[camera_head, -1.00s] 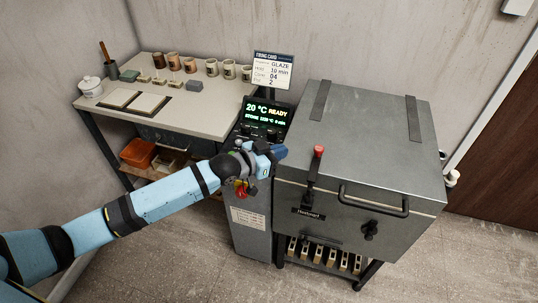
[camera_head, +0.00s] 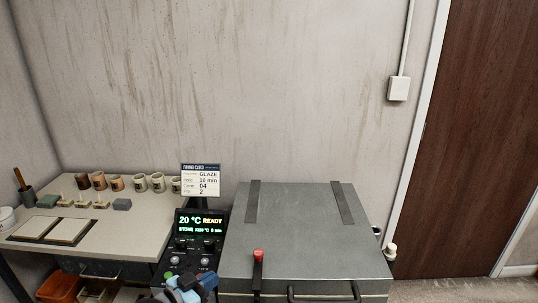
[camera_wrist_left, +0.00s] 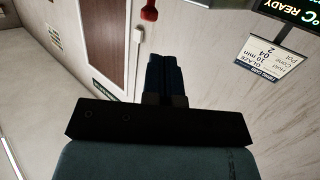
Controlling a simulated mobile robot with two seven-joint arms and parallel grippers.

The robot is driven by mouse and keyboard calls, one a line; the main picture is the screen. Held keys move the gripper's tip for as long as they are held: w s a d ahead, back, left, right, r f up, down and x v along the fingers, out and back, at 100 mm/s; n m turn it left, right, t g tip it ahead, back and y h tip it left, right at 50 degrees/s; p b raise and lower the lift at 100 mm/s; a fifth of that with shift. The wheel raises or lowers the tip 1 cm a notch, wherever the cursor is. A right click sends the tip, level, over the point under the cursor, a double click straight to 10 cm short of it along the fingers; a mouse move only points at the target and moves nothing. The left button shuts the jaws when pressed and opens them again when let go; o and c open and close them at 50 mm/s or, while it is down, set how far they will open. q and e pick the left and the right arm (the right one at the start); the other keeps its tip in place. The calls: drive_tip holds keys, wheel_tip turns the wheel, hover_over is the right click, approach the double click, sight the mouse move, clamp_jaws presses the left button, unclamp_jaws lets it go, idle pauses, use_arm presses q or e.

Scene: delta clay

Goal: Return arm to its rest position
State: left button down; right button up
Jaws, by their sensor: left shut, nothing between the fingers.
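My left gripper (camera_head: 208,281) shows at the bottom edge of the head view, in front of the control panel (camera_head: 191,262) and left of the kiln's red-knobbed lever (camera_head: 258,256). Its dark blue fingers are together in the left wrist view (camera_wrist_left: 165,58), with nothing between them. Most of the left arm lies below the head view's frame. My right gripper is in neither view.
The grey kiln (camera_head: 290,225) stands right of the panel; its front handle (camera_head: 322,294) is partly cut off. A firing card (camera_head: 201,180) stands above the lit display (camera_head: 199,228). A worktable (camera_head: 125,235) with several cups is at left. A brown door (camera_head: 475,130) is at right.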

use_arm(q)
drive_tip(key=s+a+f+n+g+y, duration=0.1)
drive_tip(key=s+f+n+y, duration=0.15)
drive_tip(key=s+f, duration=0.75)
drive_tip(key=s+f+n+g+y, duration=0.15)
drive_tip(key=s+f+y, duration=0.35)
drive_tip(key=s, duration=0.9)
wheel_tip(320, 180, up, 10)
drive_tip(key=h+p, duration=0.1)
drive_tip(key=p, duration=1.1)
drive_tip(key=shift+s+a+r+t+p, duration=0.2)
drive_tip(key=shift+s+a+t+p, duration=0.15)
drive_tip(key=shift+a+t+p, duration=0.1)
